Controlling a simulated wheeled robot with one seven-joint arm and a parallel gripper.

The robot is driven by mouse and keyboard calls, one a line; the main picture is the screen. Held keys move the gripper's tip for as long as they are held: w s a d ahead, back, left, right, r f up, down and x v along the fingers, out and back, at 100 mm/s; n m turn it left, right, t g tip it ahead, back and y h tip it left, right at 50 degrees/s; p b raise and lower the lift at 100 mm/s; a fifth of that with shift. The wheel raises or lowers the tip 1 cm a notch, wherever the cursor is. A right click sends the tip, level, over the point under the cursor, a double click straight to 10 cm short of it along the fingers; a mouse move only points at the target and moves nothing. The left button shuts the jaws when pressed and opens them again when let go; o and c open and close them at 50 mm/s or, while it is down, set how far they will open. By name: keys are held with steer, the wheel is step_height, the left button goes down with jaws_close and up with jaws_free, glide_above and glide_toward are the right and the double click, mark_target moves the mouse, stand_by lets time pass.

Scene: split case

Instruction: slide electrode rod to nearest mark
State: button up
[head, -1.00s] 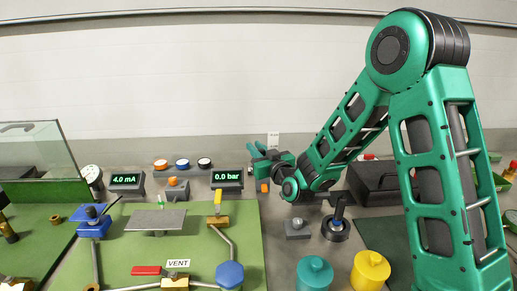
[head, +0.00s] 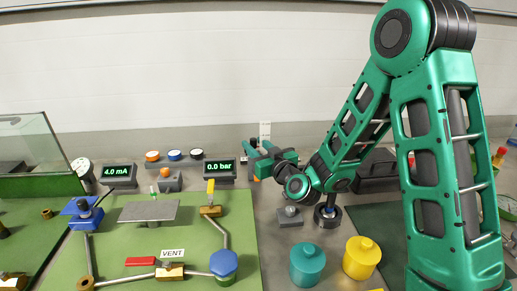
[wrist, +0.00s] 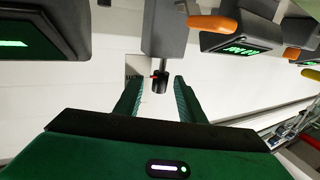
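My gripper (head: 259,146) is open at the back of the bench, in front of the wall. In the wrist view its two green fingers (wrist: 156,81) stand apart. Between their tips shows a short black cylinder (wrist: 159,84) with a small red piece at its left; it appears to be the electrode rod's end or knob. A grey upright block (wrist: 165,28) adjoins it. I cannot tell whether either finger touches the cylinder. A small dark marking (wrist: 134,74) lies to its left.
The "0.0 bar" display (head: 219,169) stands left of my gripper, with the "4.0 mA" display (head: 118,174) farther left. A grey block with a knob (head: 290,217) and a black round stand (head: 327,216) are nearer. Teal (head: 307,265) and yellow (head: 362,258) canisters stand in front.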

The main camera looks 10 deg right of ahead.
steer(key=shift+v, duration=0.85)
steer(key=shift+r, duration=0.1)
